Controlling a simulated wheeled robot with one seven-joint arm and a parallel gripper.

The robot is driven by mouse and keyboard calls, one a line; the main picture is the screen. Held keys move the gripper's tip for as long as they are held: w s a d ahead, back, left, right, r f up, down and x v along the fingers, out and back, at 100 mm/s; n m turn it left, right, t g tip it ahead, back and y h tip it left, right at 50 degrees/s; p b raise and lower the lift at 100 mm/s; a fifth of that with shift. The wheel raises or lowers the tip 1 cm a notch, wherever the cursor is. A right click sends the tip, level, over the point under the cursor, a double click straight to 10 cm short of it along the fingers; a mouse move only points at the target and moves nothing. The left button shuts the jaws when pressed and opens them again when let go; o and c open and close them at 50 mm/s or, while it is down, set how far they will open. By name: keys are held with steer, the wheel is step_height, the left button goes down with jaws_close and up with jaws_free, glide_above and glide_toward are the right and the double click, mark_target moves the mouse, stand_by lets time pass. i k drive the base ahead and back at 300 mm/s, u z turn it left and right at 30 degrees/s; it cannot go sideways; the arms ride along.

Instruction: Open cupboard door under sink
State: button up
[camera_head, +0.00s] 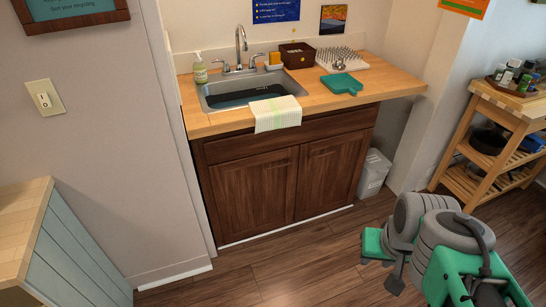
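The cupboard under the sink (222,147) is dark brown wood with two panel doors side by side. The left door (255,195) and the right door (328,177) both look shut, meeting at a narrow seam in the middle. I cannot make out handles on them. The sink (228,97) is set in the wooden worktop above. My arm, grey and green, is at the lower right, in front of and to the right of the cupboard, apart from it. Its end seems to be near the small green and dark grey parts (383,262); its fingers cannot be made out clearly.
A white bin (374,173) stands right of the cupboard. A wooden shelf cart (471,180) is at the right. A pale-topped cabinet (62,255) is at lower left. The floor before the doors is clear.

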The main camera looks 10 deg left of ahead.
mark_target(255, 193)
steer(key=u, duration=0.6)
steer(key=i, duration=0.8)
steer(key=u, duration=1.25)
steer(key=i, duration=0.3)
steer(key=u, duration=0.2)
